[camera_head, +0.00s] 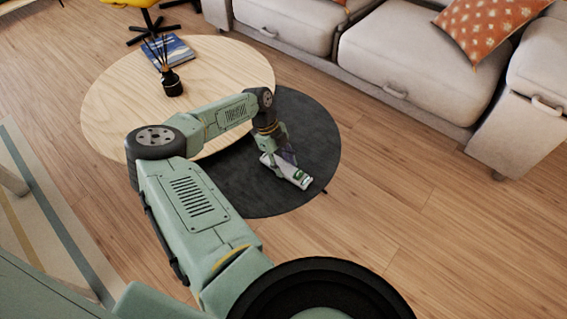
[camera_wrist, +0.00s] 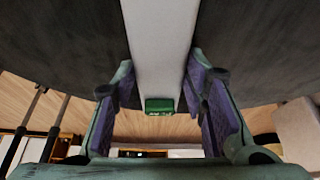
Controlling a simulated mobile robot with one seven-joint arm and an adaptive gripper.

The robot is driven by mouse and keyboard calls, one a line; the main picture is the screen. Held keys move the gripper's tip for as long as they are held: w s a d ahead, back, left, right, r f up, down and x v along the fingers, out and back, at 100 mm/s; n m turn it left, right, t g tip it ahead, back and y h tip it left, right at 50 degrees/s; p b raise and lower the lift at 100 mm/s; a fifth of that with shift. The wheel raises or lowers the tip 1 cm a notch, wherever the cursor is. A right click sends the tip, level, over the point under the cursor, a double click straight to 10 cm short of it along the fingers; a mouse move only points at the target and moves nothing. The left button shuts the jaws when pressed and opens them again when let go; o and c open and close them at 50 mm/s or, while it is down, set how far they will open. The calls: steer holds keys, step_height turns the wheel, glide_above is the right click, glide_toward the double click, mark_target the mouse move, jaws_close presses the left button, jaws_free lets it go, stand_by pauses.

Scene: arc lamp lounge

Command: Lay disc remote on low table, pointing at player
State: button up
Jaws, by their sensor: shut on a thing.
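My gripper (camera_head: 280,152) is shut on the disc remote (camera_head: 297,178), a slim whitish bar with a green patch near one end. In the wrist view, my gripper (camera_wrist: 161,82) has a purple-padded finger on each side of the remote (camera_wrist: 160,40), and the green patch faces the camera. The low table is round and pale wood, partly hidden by my arm. I cannot identify a player in either view.
A black reed diffuser (camera_head: 171,82) and a blue book (camera_head: 168,52) stand and lie toward the table's back. The near tabletop looks bare. A beige sofa (camera_head: 400,55) stands at the back right.

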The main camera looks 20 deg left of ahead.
steer(key=o, duration=1.4)
steer(key=shift+c, duration=0.2)
steer(key=b+v, duration=0.1)
steer(key=v, duration=1.1)
steer(key=shift+d+r, duration=0.1)
